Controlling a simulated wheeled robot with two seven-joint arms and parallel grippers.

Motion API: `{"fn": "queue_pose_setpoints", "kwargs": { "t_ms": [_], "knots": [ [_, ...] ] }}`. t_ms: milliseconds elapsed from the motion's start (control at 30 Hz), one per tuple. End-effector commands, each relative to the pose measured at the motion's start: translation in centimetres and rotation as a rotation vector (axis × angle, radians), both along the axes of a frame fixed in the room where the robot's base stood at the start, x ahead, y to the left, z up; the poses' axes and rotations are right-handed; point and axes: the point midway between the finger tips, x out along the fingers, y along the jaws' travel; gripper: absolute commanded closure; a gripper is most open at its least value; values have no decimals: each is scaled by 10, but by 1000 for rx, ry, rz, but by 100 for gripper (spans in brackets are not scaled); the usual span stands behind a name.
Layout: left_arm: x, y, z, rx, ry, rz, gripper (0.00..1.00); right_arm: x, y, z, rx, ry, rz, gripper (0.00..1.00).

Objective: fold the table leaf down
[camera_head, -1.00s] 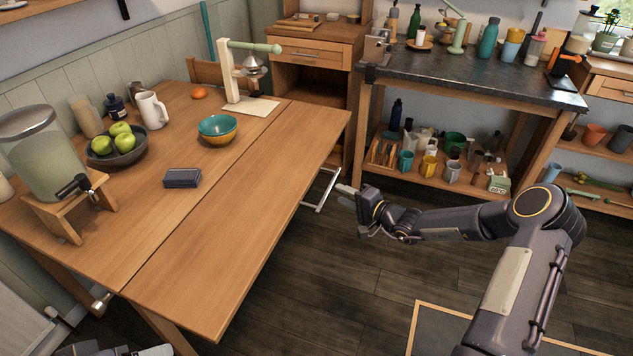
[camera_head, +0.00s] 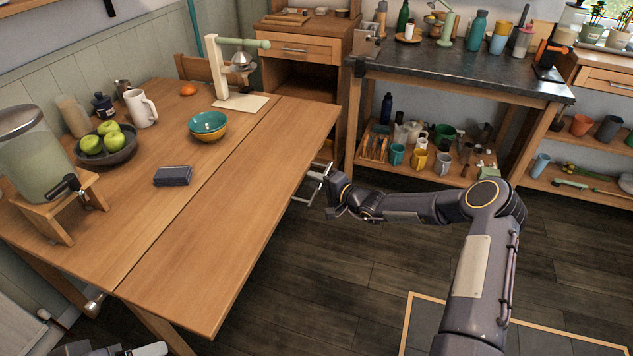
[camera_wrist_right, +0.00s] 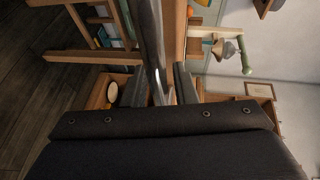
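The wooden table has a long leaf (camera_head: 240,225) along its right side, level with the fixed top (camera_head: 135,205). A seam divides them, and nothing stands on the leaf. A pale metal support bracket (camera_head: 303,194) juts from under the leaf's right edge. My right gripper (camera_head: 322,172) is beside that edge at the bracket. In the right wrist view its fingers (camera_wrist_right: 163,90) are apart, with a metal bar between them; contact is unclear. My left gripper (camera_head: 150,350) is only partly in view at the bottom left, near the table's front leg.
A bowl (camera_head: 208,125), a dark box (camera_head: 173,176), a fruit bowl (camera_head: 107,148), a white jug (camera_head: 141,108) and a drink dispenser (camera_head: 30,150) stand on the fixed top. A dark-topped workbench (camera_head: 455,75) stands behind. The floor (camera_head: 300,290) right of the leaf is clear.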

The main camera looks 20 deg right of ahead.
Motion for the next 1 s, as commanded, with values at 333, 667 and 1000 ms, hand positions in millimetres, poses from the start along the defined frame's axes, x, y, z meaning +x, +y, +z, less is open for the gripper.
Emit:
{"fn": "queue_pose_setpoints", "kwargs": {
  "t_ms": [333,667,1000],
  "knots": [
    [0,0,0,0,0,0,25,0,0,0,0,0,0,100],
    [0,0,-15,0,0,0,25,-1,0,-14,21,-12,0,100],
    [0,0,-94,0,0,0,25,2,5,-79,171,-109,0,100]
  ]
}}
